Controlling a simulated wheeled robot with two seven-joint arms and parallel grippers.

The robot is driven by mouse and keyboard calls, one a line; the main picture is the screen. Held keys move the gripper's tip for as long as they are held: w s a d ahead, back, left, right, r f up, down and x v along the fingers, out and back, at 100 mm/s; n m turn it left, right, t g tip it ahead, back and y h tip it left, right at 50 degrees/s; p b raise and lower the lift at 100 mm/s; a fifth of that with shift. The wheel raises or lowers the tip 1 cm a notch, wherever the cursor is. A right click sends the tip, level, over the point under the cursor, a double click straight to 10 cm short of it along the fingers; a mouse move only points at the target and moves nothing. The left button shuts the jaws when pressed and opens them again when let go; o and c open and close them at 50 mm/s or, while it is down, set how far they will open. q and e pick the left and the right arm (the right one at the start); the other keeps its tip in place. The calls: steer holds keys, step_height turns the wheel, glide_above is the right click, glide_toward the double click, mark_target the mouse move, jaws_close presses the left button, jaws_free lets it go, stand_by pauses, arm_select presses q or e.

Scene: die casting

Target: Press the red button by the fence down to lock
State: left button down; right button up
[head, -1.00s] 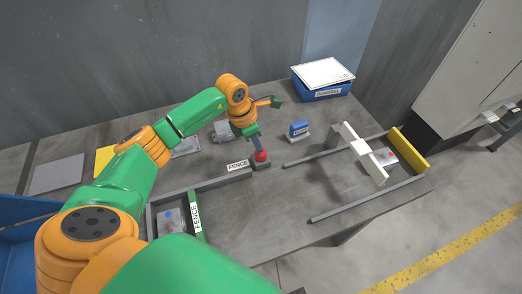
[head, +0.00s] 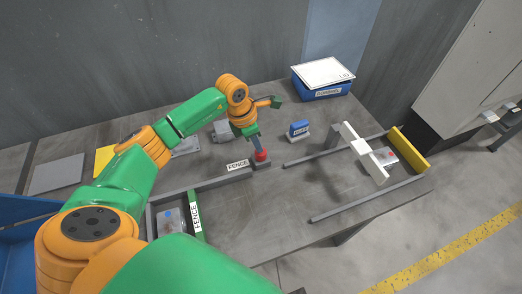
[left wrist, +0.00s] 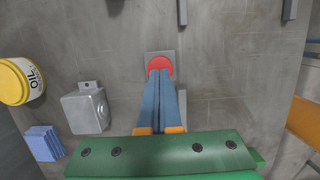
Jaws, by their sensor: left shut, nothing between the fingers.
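The red button (head: 262,155) sits on a small grey base at the end of the grey fence bar (head: 215,181), beside a FENCE label (head: 238,166). My left gripper (head: 258,147) is shut and empty, pointing down at the button. In the left wrist view the tips of the left gripper (left wrist: 160,74) overlap the near part of the red button (left wrist: 160,63). They appear to be at its top; whether they press it down I cannot tell. My right gripper is not in view.
A blue stamp-like block (head: 299,129) stands right of the button. Further right are grey rails with a white cross bar (head: 362,150) and a yellow end plate (head: 409,149). A blue box (head: 322,90) is at the back. A grey metal casting (left wrist: 87,109) and an oil can (left wrist: 21,82) stand nearby.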

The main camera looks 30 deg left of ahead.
arm_select(q)
steer(key=shift+b+x, duration=0.95)
steer(key=shift+x, duration=0.15)
steer(key=shift+s+a+r, duration=0.1)
steer(key=shift+s+a, duration=0.05)
steer(key=p+v, duration=0.2)
steer(key=w+p+v, duration=0.1)
steer(key=p+v, duration=0.1)
steer(key=v, duration=0.1)
steer(key=d+p+v, duration=0.1)
steer(key=p+v, duration=0.1)
steer(key=shift+r+p, duration=0.3)
steer(key=shift+r, duration=0.3)
steer(key=shift+f, duration=0.1)
steer(key=shift+f, duration=0.1)
